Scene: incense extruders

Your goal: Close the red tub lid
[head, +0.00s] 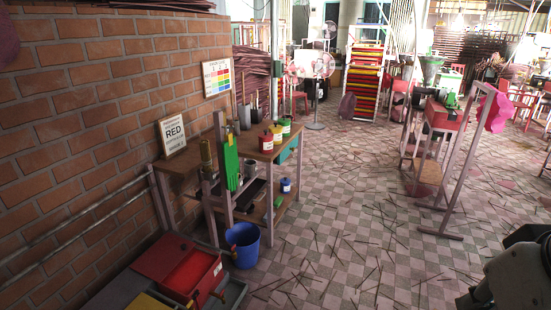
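A pale label is on the tub's right side. Grey and black parts of my arm show at the bottom right edge, far from the tub. I cannot make out gripper fingers there.
A blue bucket (243,245) stands just right of the tub, below a wooden bench (186,165) with several coloured cans. A grey tray and a yellow piece lie beside the tub. The tiled floor (340,220) in the middle is open, strewn with thin sticks. A stand (440,234) is at right.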

